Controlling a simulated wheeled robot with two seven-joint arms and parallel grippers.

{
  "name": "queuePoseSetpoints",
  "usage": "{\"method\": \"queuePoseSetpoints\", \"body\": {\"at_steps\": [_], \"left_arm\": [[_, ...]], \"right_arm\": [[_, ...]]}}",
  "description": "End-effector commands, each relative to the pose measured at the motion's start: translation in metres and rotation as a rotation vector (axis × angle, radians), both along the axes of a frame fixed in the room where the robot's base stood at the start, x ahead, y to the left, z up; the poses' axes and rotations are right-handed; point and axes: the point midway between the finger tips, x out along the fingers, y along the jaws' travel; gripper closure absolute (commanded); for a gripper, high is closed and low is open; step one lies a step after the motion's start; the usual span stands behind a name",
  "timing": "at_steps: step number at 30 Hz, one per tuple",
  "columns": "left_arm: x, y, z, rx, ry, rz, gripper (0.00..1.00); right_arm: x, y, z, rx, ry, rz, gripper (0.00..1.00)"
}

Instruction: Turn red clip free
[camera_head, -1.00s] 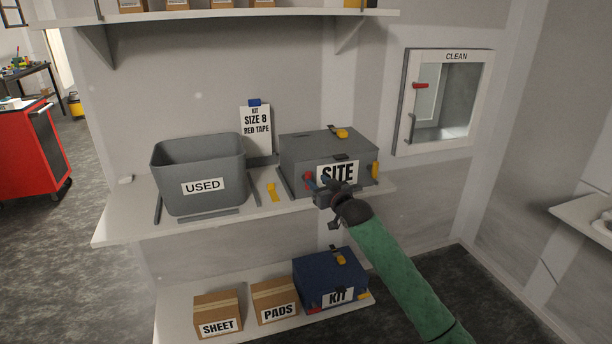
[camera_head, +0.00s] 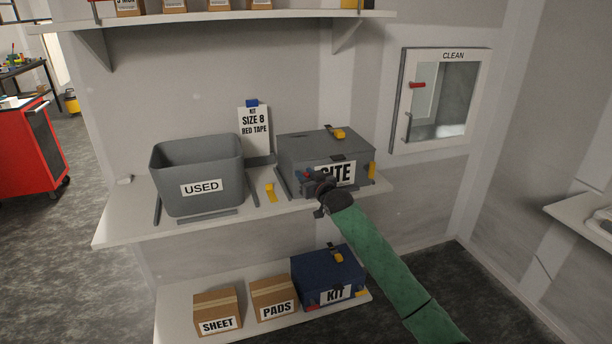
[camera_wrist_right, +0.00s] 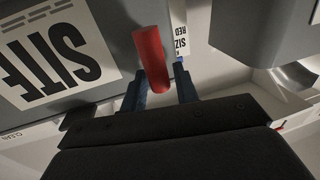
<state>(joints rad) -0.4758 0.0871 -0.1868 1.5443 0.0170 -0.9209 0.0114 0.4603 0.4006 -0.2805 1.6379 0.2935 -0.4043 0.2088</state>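The grey box labelled SITE (camera_head: 300,152) stands on the middle shelf. Its red clip (camera_wrist_right: 152,58) shows in the right wrist view as a red bar reaching down between my fingers; in the head view it is mostly hidden behind the gripper. My right gripper (camera_wrist_right: 160,88) is at the box's front left. Its two fingers stand apart on either side of the clip, with a narrow gap visible at the right finger. In the head view the right gripper (camera_head: 313,184) covers part of the SITE label. My left gripper is out of view.
A grey bin labelled USED (camera_head: 203,205) stands left of the SITE box, with a yellow piece (camera_head: 270,192) on the shelf between them. Behind is a size card (camera_head: 253,130). Below are a blue KIT box (camera_head: 312,268) and cardboard boxes. The CLEAN hatch (camera_head: 398,100) is at right.

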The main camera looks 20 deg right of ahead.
Motion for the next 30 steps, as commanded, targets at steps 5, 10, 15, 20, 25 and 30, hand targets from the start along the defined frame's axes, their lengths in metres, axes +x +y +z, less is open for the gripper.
{"method": "queuePoseSetpoints", "body": {"at_steps": [5,10,15,20,25,30], "left_arm": [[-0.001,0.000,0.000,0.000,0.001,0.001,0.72],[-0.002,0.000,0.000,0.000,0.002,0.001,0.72],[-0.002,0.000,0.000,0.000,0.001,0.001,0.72],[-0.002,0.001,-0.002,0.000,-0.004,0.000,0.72],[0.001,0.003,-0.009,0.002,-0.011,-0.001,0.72],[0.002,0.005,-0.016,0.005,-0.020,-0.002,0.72]], "right_arm": [[0.000,0.000,0.000,0.000,0.000,0.000,1.00],[0.000,0.000,0.000,-0.006,0.000,0.000,1.00],[0.000,0.001,0.001,-0.047,-0.001,-0.001,1.00],[0.000,0.005,0.002,-0.133,-0.004,0.000,1.00],[0.000,0.009,0.001,-0.272,-0.008,0.000,1.00],[0.000,0.015,-0.001,-0.434,-0.011,0.000,1.00]]}}
